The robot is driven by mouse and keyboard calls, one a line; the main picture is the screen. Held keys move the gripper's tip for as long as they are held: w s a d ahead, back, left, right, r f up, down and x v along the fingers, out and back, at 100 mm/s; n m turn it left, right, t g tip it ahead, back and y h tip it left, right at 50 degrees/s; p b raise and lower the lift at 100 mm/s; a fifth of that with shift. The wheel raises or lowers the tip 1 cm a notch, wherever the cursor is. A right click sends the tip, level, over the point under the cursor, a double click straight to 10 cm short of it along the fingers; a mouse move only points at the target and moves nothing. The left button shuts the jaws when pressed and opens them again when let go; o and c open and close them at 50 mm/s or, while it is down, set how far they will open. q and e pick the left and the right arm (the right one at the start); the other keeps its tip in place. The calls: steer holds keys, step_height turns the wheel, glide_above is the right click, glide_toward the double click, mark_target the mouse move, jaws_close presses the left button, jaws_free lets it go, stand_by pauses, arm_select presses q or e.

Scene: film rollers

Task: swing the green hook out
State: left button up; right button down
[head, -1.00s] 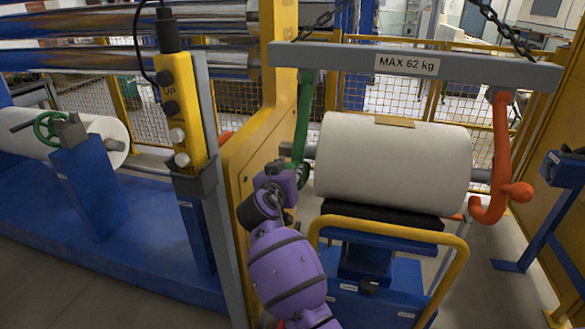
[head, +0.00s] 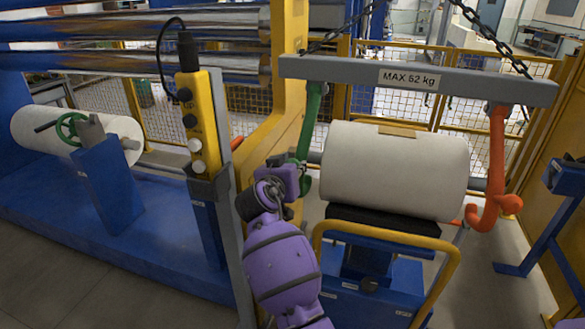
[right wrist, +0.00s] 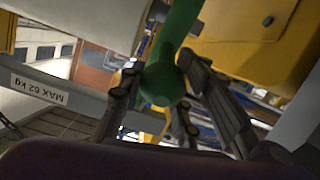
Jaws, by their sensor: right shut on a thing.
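The green hook (head: 312,118) hangs from the left end of the grey lifting beam (head: 345,69), left of the white film roll (head: 395,172). My right gripper (head: 303,180) is at its lower end, beside the roll's left end. In the right wrist view, the gripper's dark fingers (right wrist: 165,85) are closed around the round green end of the hook (right wrist: 178,35). In the head view, the gripper partly hides the hook's bottom. An orange hook (head: 497,150) hangs from the beam's right end, beside the roll's right end. My left gripper is not in view.
The roll lies on the black top of a blue cart (head: 372,262) with a yellow handle (head: 440,243). A yellow control box (head: 197,125) stands left of my arm, and a yellow machine frame (head: 268,135) stands close behind it. Chains hold the beam.

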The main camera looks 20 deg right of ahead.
steer(key=c, duration=1.7)
jaws_free()
steer(key=shift+d+r, duration=0.2)
steer(key=shift+r, duration=0.25)
steer(key=shift+c, duration=0.2)
steer(key=o, duration=0.4)
steer(key=shift+s+r, duration=0.1)
steer(key=shift+r, duration=0.05)
steer(key=shift+c, duration=0.2)
steer(key=shift+a, duration=0.1)
steer(key=shift+s+a, duration=0.35)
steer(key=shift+s, duration=0.1)
steer(key=v, duration=1.1)
steer(key=shift+w, duration=0.1)
